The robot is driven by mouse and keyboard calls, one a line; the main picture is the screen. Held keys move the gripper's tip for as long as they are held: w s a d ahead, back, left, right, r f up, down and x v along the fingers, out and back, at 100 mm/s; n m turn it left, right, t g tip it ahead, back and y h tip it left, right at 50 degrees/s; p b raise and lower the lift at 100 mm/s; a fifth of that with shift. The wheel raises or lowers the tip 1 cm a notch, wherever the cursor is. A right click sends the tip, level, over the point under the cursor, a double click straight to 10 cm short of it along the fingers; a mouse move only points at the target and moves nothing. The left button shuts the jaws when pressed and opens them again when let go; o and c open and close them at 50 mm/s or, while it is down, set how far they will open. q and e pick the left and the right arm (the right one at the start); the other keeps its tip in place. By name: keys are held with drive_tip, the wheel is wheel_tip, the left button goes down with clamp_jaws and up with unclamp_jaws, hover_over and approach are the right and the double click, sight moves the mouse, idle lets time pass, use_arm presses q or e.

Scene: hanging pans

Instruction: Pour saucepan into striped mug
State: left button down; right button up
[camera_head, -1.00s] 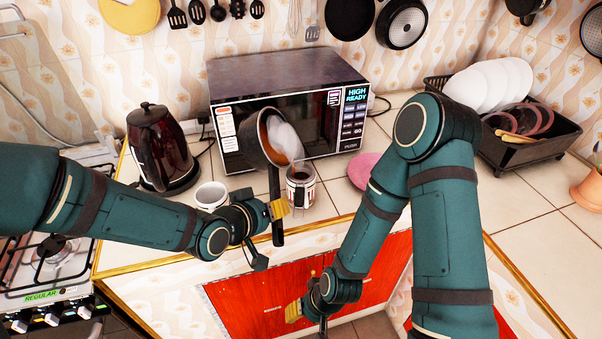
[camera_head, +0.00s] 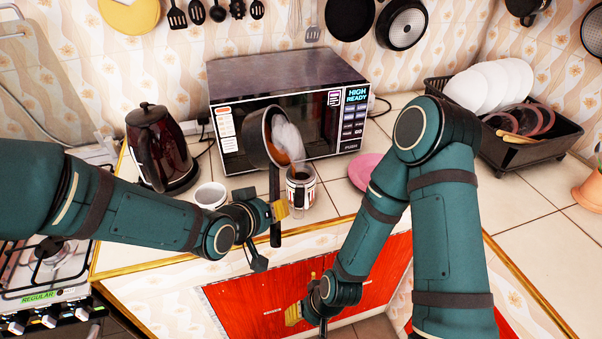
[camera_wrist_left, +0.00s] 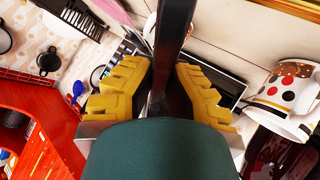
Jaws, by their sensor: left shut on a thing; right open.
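The saucepan (camera_head: 262,132) is tipped steeply on its side, with its opening toward the right, above and beside the striped mug. Brown contents and white steam show in its mouth. My left gripper (camera_head: 279,209) is shut on its dark handle (camera_head: 274,185), which also shows between the yellow fingers in the left wrist view (camera_wrist_left: 158,90). The striped mug (camera_head: 301,193) stands upright on the counter just right of the handle, with dark brown liquid inside. I see no clear stream between pan and mug. My right gripper (camera_head: 293,314) is open and empty, low before the red cupboard doors.
A second white mug (camera_head: 210,194) stands left of my left gripper; its dots show in the left wrist view (camera_wrist_left: 292,95). A kettle (camera_head: 160,148) stands behind it. The microwave (camera_head: 290,75) is close behind the pan. A pink plate (camera_head: 366,170) lies right of the striped mug.

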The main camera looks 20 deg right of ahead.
use_arm(q)
drive_tip(key=shift+r, duration=0.1)
idle(0.4)
drive_tip(key=shift+s+d+r+m+y+b, duration=0.15)
drive_tip(key=shift+d+r+m+y+b, duration=0.15)
drive_tip(key=shift+r+y+b, duration=0.15)
drive_tip(key=shift+s+d+r+t+y, duration=0.1)
drive_tip(key=shift+d+r+t+y, duration=0.15)
drive_tip(key=shift+y, duration=0.2)
idle(0.4)
drive_tip(key=shift+a+r+m+t+y+p, duration=0.15)
drive_tip(key=shift+m+t+y+p, duration=0.45)
drive_tip(key=shift+p, duration=0.7)
